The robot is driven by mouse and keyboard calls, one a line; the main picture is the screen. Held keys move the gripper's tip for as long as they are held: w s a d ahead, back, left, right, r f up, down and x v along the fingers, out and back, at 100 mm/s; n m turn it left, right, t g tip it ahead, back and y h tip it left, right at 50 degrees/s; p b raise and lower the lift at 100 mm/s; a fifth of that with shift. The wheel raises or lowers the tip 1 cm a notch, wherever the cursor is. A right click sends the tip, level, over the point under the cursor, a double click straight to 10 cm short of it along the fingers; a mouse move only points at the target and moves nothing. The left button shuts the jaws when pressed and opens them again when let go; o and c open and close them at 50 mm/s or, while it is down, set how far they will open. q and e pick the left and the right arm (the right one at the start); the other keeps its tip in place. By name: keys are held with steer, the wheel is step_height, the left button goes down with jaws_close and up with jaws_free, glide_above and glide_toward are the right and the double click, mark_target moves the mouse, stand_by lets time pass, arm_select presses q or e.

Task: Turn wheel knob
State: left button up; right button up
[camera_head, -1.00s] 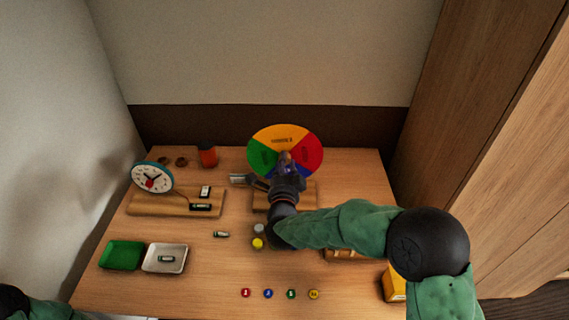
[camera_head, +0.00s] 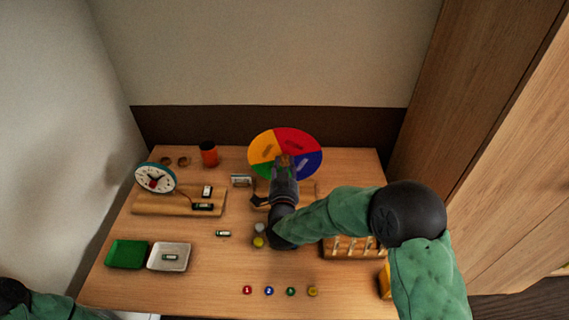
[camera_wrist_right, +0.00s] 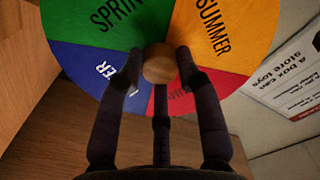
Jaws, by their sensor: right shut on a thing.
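The colour wheel (camera_head: 298,139) stands upright at the back of the table, with yellow, red, blue and green sectors. In the head view red is at the top, yellow at left, blue at right and green low at left. It also fills the top of the right wrist view (camera_wrist_right: 85,25), where season words show on it. A round wooden knob (camera_wrist_right: 159,68) sits at its centre. My right gripper (camera_head: 284,164) is in front of the wheel. In the right wrist view its fingers (camera_wrist_right: 160,78) are closed around the knob. My left gripper is out of view.
A clock (camera_head: 155,178) on a board, an orange cup (camera_head: 209,154), a green tray (camera_head: 127,254) and a white tray (camera_head: 168,257) are at left. A wooden rack (camera_head: 353,249) stands under my right arm. Several small numbered discs lie along the front.

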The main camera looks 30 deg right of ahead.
steer(key=n+p, duration=0.1)
steer(key=n, duration=0.4)
steer(key=shift+p, duration=0.4)
steer(key=shift+f+n, duration=0.1)
steer(key=shift+n, duration=0.2)
steer(key=o, duration=1.1)
steer(key=shift+o, duration=0.2)
steer(key=shift+s+a, duration=0.1)
steer(key=v, duration=1.1)
steer(key=shift+s, duration=0.4)
steer(key=shift+a, duration=0.15)
